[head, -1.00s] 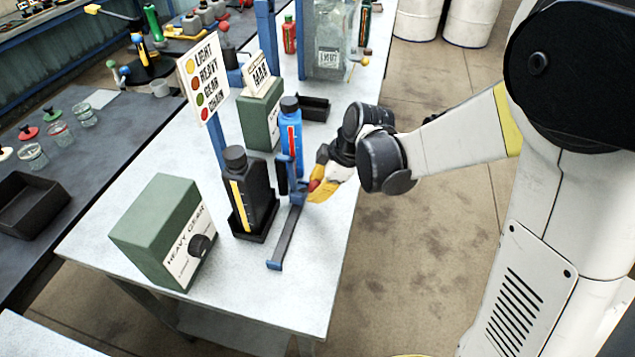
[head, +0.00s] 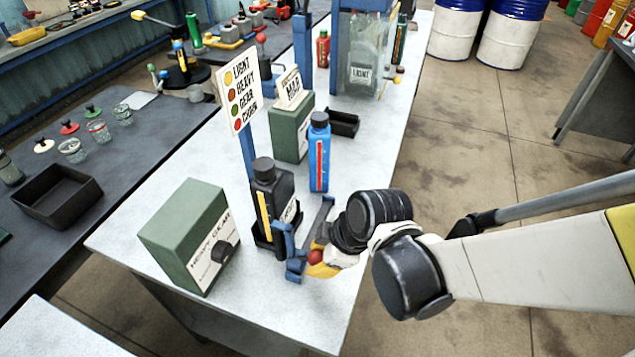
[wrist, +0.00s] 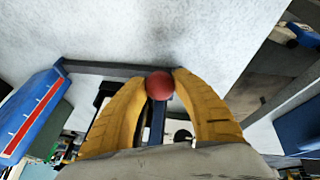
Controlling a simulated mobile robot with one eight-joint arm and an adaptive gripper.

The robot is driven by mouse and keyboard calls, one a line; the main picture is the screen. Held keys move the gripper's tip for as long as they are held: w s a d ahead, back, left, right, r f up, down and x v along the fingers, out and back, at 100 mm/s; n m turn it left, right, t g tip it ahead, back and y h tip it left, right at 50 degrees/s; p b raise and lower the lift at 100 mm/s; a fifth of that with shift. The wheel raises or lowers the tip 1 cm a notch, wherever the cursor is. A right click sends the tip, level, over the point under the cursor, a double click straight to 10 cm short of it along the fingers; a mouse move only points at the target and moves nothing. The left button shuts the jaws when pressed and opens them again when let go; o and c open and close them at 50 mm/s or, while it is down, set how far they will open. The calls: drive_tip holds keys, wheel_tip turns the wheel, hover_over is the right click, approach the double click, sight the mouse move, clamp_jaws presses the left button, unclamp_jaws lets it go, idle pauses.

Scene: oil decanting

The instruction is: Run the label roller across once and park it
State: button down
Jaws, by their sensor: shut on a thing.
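The label roller is a blue carriage (head: 292,258) with a red knob (head: 315,257), on a blue-grey rail (head: 323,215) lying along the bench beside the dark bottle's tray. It sits at the rail's near end. My gripper (head: 318,262) has yellow fingers shut on the red knob; the knob also shows between the fingertips in the wrist view (wrist: 159,85). The dark bottle (head: 285,188) with a yellow strip stands upright in a black tray just behind the carriage. Part of the rail is hidden behind my gripper in the head view.
A blue bottle (head: 319,160) with a red strip stands upright farther back. A green box with a black knob (head: 190,238) is to the left. A colour-list sign (head: 239,92) stands on a blue post behind. The bench's right edge is close to my gripper.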

drive_tip(key=shift+s, duration=0.15)
drive_tip(key=c, duration=1.2)
unclamp_jaws()
drive_tip(key=shift+o, duration=1.1)
drive_tip(key=shift+s+a, duration=0.15)
drive_tip(key=shift+r, duration=0.1)
drive_tip(key=shift+d+r, duration=0.2)
drive_tip(key=shift+r, duration=0.1)
drive_tip(key=v, duration=1.1)
drive_tip(key=shift+d, duration=0.1)
